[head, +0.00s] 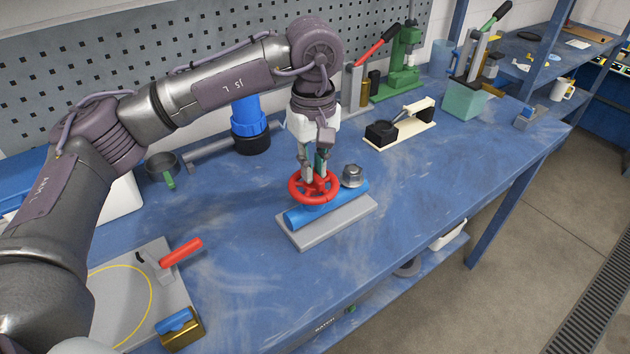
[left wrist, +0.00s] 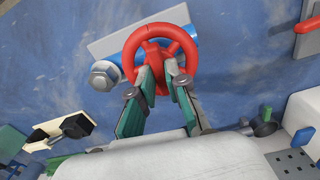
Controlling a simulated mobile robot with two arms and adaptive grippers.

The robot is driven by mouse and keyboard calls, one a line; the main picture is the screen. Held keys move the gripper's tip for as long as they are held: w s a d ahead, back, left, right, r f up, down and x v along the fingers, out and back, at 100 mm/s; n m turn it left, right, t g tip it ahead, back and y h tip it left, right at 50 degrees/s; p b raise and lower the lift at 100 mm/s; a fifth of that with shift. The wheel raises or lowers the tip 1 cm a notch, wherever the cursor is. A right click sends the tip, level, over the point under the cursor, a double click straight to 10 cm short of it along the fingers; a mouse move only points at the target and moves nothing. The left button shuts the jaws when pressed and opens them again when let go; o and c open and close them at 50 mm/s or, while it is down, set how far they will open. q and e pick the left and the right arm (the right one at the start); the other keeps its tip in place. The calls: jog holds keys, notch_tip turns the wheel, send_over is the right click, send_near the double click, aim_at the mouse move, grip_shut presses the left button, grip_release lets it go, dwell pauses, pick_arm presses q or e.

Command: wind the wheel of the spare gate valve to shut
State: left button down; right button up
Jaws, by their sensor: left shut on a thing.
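The spare gate valve is a blue pipe body (head: 350,196) with a red handwheel (head: 301,197) on top, fixed on a grey base plate (head: 325,229) on the blue bench. A grey hex fitting (head: 353,176) stands at the pipe's right end. My left gripper (head: 315,178) points down over the wheel. In the left wrist view its fingertips (left wrist: 161,70) reach inside the rim of the wheel (left wrist: 186,38) near the hub, shut on the wheel. The exact contact is partly hidden by the fingers. My right gripper is not in view.
A cream fixture (head: 402,128) and a green press (head: 403,65) stand further right. Bench around the valve's front is clear.

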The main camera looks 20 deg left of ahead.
pick_arm(q)
jog(key=shift+m, duration=0.9)
jog(key=shift+f, duration=0.1)
jog(key=m+b, duration=0.1)
jog(key=m, duration=0.1)
jog(key=shift+m, duration=1.4)
jog(key=shift+m+b, duration=0.45)
jog(key=shift+m, duration=0.65)
jog(key=m, duration=0.2)
jog(key=shift+m, duration=0.3)
